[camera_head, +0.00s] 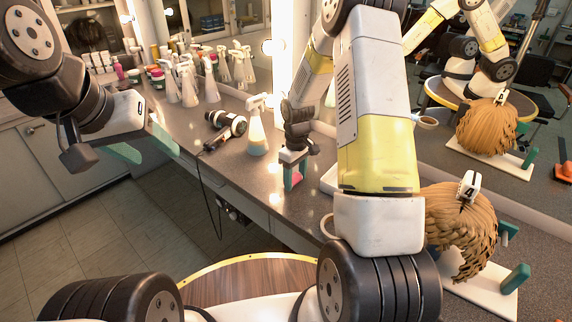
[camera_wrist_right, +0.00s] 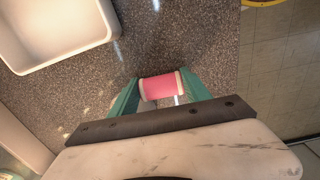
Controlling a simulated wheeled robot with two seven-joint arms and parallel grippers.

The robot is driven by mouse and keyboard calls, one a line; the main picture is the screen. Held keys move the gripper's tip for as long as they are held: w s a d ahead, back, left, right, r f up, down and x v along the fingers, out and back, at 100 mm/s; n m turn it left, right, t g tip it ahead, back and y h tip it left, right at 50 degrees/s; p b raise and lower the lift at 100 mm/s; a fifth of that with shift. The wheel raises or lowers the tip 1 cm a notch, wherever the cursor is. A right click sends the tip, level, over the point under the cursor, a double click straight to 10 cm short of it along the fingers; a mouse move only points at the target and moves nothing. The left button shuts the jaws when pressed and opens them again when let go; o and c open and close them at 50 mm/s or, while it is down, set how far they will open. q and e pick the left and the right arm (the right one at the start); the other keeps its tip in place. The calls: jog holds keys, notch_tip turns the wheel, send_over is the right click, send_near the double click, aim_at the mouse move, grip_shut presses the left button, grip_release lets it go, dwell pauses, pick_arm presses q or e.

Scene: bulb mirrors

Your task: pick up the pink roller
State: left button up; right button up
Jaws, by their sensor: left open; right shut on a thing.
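The pink roller (camera_wrist_right: 161,87) has pale ends and lies between the green fingers of my right gripper (camera_wrist_right: 160,90) in the right wrist view. The fingers touch it at both ends. In the head view the right gripper (camera_head: 294,176) points down at the counter near its front edge, and a bit of pink shows between its fingers. I cannot tell whether the roller is clear of the counter. My left gripper (camera_head: 142,148) is open and empty, over the floor side at the left, away from the counter.
A wig (camera_head: 458,225) on a white stand is at the right. Several bottles crowd the back.

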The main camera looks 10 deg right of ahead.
aim_at(295, 181)
jog(key=shift+r, duration=0.4)
jog(key=r, duration=0.1)
jog(key=s+r, duration=0.1)
jog(key=shift+a+r, duration=0.1)
jog(key=shift+r, duration=0.2)
jog(key=s+a, duration=0.1)
jog(key=s, duration=0.4)
jog(key=s+a+r, duration=0.1)
jog(key=s, duration=0.4)
jog(key=s+a, duration=0.1)
jog(key=s, duration=0.3)
jog(key=shift+s+r, duration=0.15)
jog(key=shift+s, duration=0.25)
jog(key=shift+w+d, duration=0.1)
jog(key=shift+d, duration=0.05)
